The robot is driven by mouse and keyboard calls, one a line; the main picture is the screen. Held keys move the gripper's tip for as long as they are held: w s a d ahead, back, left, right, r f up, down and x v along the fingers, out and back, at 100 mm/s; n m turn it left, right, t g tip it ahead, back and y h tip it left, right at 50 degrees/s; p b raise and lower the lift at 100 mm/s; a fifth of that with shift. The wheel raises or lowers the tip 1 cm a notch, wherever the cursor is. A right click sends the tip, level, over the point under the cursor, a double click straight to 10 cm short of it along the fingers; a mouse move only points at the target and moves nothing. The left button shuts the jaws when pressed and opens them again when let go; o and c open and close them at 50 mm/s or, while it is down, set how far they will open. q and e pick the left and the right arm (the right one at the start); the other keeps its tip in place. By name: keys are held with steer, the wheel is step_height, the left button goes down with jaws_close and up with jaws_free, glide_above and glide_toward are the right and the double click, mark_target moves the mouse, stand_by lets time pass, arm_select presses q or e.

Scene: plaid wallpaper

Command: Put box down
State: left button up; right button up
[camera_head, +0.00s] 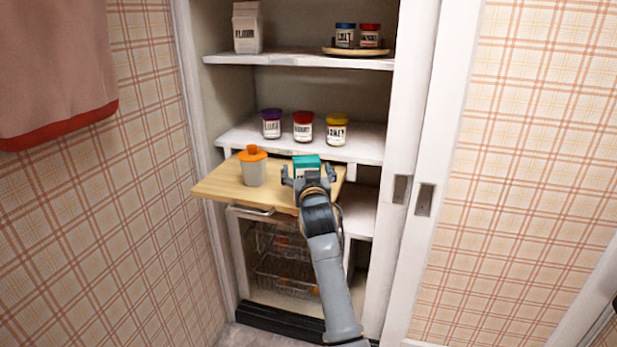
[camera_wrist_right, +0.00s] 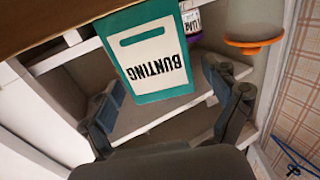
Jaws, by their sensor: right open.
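A teal box (camera_head: 306,162) stands on the light wooden pull-out board (camera_head: 222,186), near its right side. In the right wrist view the teal box (camera_wrist_right: 155,52) appears upside down, with a white label reading "BUNTING". My right gripper (camera_head: 309,176) is open in front of the box, its fingers spread to either side. In the right wrist view, my right gripper (camera_wrist_right: 160,88) shows a gap between its fingers and holds nothing. The gripper partly hides the box's lower part in the head view. My left gripper is not in view.
An orange-lidded container (camera_head: 253,171) stands left of the box on the board. Jars with purple (camera_head: 271,124), red (camera_head: 303,126) and yellow (camera_head: 336,129) lids line the shelf behind. Wire baskets (camera_head: 285,273) sit below. The cupboard's side walls frame the space.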

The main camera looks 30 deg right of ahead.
steer(key=p+v, duration=0.1)
steer(key=v, duration=1)
steer(key=s+a+f+n+g+y, duration=0.2)
steer(key=s+a+f, duration=0.1)
steer(key=f, duration=0.7)
steer(key=s+a+f+n+g+y, duration=0.15)
steer(key=s+a+f, duration=0.25)
steer(key=f, duration=0.5)
steer(key=s+a+f+n+g+y, duration=0.2)
steer(key=s+a+f+g+y, duration=0.1)
steer(key=f, duration=0.7)
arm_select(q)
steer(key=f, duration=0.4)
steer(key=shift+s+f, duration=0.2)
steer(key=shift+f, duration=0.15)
arm_select(e)
steer(key=s+a+f+n+g+y, duration=0.1)
steer(key=s+a+f+g, duration=0.2)
steer(key=s+f, duration=0.5)
steer(key=s+a+f+n+g+y, duration=0.1)
steer(key=s+a+f+g, duration=0.2)
steer(key=s+f, duration=0.5)
steer(key=s+a, duration=0.1)
steer(key=s, duration=0.5)
steer(key=shift+f+g, duration=0.35)
